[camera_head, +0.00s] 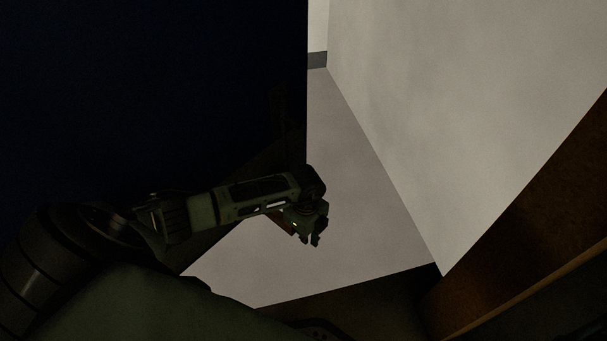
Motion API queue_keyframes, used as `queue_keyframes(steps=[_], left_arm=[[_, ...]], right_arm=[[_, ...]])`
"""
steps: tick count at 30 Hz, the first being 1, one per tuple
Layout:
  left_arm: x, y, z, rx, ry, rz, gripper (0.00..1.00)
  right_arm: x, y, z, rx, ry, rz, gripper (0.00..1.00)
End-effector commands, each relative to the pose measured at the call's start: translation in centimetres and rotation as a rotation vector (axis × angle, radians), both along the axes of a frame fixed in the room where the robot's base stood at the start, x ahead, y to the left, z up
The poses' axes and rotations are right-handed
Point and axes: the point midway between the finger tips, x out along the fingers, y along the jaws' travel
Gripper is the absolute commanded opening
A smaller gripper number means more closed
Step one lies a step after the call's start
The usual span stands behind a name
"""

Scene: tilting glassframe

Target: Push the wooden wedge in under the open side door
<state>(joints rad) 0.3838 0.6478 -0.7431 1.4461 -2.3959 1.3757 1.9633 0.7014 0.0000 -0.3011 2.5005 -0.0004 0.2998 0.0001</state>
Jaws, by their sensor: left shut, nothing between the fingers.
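The side door (170,90) is a large dark blue panel filling the left of the view, its edge standing over the grey floor. My right gripper is not in view.
A pale wall (450,100) rises on the right. A brown wooden post or frame (535,215) stands at the lower right. The grey floor (365,220) between door and wall is clear. The left and lower parts are very dark.

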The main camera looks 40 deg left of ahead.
Motion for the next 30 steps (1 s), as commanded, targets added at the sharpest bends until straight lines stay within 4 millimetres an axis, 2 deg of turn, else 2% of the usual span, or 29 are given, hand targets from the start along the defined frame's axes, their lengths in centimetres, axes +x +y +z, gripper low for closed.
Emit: queue_keyframes(steps=[8, 15, 18, 30], left_arm=[[0.0, 0.6, 0.2, 0.002, 0.002, 0.002, 0.0], [0.5, 5.1, 0.3, 0.003, 0.002, 0.003, 0.0], [0.6, 6.2, 0.2, 0.002, 0.001, 0.001, 0.0], [0.6, 6.4, 0.0, 0.003, 0.0, 0.0, 0.0]], right_arm=[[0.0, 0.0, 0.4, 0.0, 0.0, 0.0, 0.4], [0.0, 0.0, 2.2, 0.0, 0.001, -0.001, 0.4], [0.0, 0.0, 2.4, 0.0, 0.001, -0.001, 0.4], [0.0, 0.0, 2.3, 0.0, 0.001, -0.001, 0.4]])
